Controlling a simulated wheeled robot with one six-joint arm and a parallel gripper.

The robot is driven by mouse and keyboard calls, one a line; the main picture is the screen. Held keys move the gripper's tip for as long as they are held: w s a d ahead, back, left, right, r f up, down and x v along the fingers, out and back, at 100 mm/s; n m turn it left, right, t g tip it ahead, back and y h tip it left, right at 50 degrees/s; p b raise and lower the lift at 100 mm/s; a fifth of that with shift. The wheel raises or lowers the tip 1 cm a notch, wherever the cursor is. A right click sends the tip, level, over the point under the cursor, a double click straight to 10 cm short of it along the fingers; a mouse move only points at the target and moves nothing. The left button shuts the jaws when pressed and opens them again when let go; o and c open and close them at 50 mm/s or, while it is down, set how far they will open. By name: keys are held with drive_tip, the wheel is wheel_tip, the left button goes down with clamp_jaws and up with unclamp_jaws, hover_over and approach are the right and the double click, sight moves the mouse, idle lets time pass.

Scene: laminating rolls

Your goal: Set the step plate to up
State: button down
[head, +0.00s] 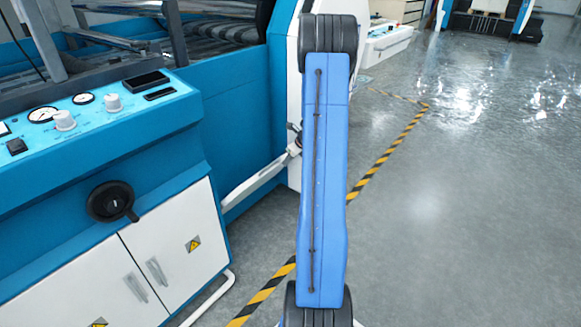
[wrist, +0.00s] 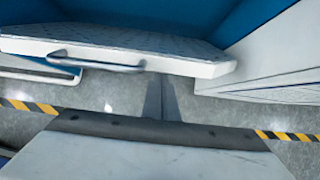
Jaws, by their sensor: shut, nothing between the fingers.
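The step plate (wrist: 120,45) is a pale, textured white slab with a metal handle (wrist: 95,63) along its near edge, at the top of the wrist view. It juts out flat from the blue machine wall, low above the floor. In the head view it shows as a narrow white slab (head: 258,184) between the cabinet and the white machine panel. My gripper (wrist: 160,82) is shut and empty. Its dark fingers end at the plate's near edge, right of the handle. I cannot tell whether they touch it. In the head view my arm mostly hides the gripper.
A blue control console (head: 100,125) with gauges, knobs and a black handwheel (head: 110,201) stands at the left, above white cabinet doors (head: 168,241). Yellow-black floor tape (head: 385,157) runs past the machine. The grey floor (head: 455,220) at the right is clear.

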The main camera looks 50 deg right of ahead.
drive_tip(key=shift+w+a+r+g, duration=0.1)
drive_tip(key=shift+w+r+g, duration=0.6)
drive_tip(key=shift+w+r, duration=0.65)
drive_tip(key=shift+w+a+r, duration=0.1)
drive_tip(key=shift+w+r, duration=0.35)
drive_tip(key=shift+w, duration=0.35)
drive_tip(key=shift+w+r, duration=0.45)
drive_tip(key=shift+w, duration=0.35)
drive_tip(key=w+a+r+g, duration=0.1)
drive_tip(key=w+r, duration=0.3)
drive_tip(key=w, duration=0.8)
drive_tip(key=shift+w+g, duration=0.25)
drive_tip(key=shift+g, duration=0.05)
